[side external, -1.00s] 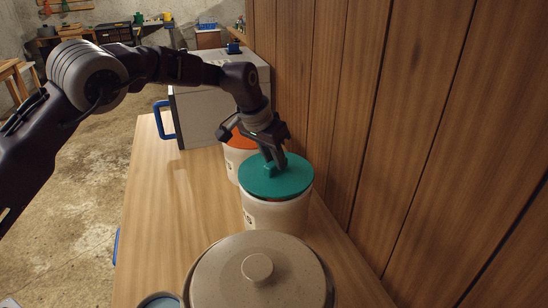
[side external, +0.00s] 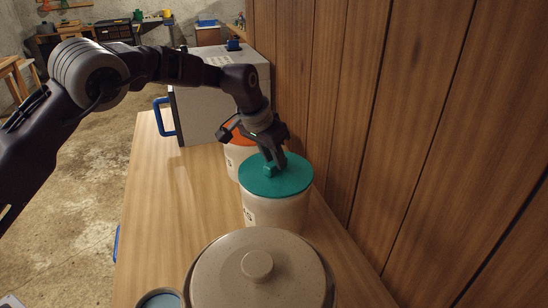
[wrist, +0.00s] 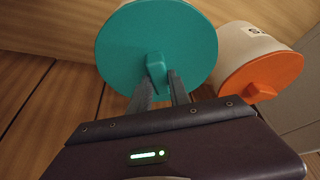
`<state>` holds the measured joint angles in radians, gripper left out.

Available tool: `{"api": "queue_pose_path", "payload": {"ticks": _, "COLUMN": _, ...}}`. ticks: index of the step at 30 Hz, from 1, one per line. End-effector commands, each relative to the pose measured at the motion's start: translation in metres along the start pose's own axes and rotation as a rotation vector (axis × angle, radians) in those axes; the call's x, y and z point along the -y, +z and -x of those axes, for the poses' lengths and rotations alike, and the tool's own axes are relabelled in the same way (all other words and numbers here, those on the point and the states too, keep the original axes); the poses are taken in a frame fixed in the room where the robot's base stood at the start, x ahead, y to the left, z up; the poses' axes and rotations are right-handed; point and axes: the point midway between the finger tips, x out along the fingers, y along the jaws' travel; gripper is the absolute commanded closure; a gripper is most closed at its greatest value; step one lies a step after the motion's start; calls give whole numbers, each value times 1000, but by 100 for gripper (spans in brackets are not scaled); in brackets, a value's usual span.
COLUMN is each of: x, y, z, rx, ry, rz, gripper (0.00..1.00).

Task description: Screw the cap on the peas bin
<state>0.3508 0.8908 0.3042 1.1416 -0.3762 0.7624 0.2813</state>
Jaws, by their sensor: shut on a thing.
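A teal cap (side external: 285,179) with a raised grip bar lies on top of a white bin (side external: 280,212) by the wooden wall. The bin has a dark label, turned mostly away and unreadable, so I cannot confirm that it is the peas bin. My gripper (side external: 273,165) comes down from above and is shut on the cap's grip bar. In the wrist view, the teal cap (wrist: 185,45) is face-on, with the gripper's fingers (wrist: 160,85) on either side of its bar (wrist: 156,72). The cap looks level; I cannot tell how tightly it sits.
A second white bin with an orange cap (side external: 236,136) stands just behind. A large beige lidded pot (side external: 220,268) is close in front, and a small blue-topped container (side external: 160,300) beside it. A grey box with a blue handle (side external: 164,118) stands at the back. The counter's left side (side external: 165,210) is clear.

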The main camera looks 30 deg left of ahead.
Motion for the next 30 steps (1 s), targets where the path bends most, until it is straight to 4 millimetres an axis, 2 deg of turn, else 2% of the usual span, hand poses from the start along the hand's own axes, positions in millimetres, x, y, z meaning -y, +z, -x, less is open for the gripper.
{"api": "queue_pose_path", "payload": {"ticks": 25, "x": 0, "y": 3, "z": -6, "rx": 0, "ry": 0, "rz": 0, "gripper": 100}}
{"api": "queue_pose_path", "payload": {"ticks": 26, "x": 0, "y": 2, "z": -6, "rx": 0, "ry": 0, "rz": 0, "gripper": 83}}
{"api": "queue_pose_path", "payload": {"ticks": 28, "x": 0, "y": 2, "z": -6, "rx": 0, "ry": 0, "rz": 0, "gripper": 97}}
{"api": "queue_pose_path", "payload": {"ticks": 30, "x": 0, "y": 2, "z": -6, "rx": 0, "ry": 0, "rz": 0, "gripper": 100}}
